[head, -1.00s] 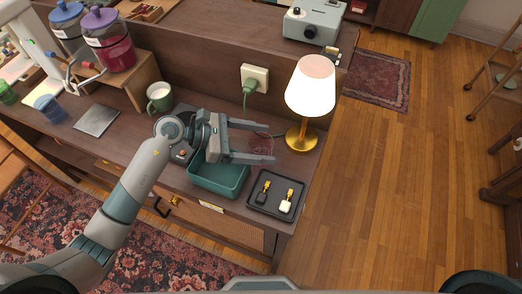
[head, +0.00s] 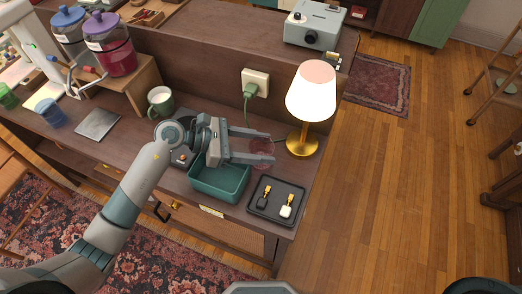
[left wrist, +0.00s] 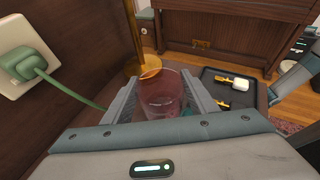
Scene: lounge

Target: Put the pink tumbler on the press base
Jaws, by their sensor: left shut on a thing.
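The pink tumbler (head: 262,152) is a see-through glass standing at the right part of the dark wooden counter, left of the lamp. My left gripper (head: 268,148) is shut on it, with one finger on each side. In the left wrist view the tumbler (left wrist: 161,95) shows upright between the fingers. I cannot tell if its bottom touches the counter. A dark flat unit with an orange knob (head: 181,157) lies partly hidden behind my left wrist; I cannot tell whether it is the press base. My right gripper is not in view.
A teal bin (head: 218,190) stands just below the gripper, with a black tray (head: 252,207) to its right. The lit lamp (head: 302,143) is close to the fingertips.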

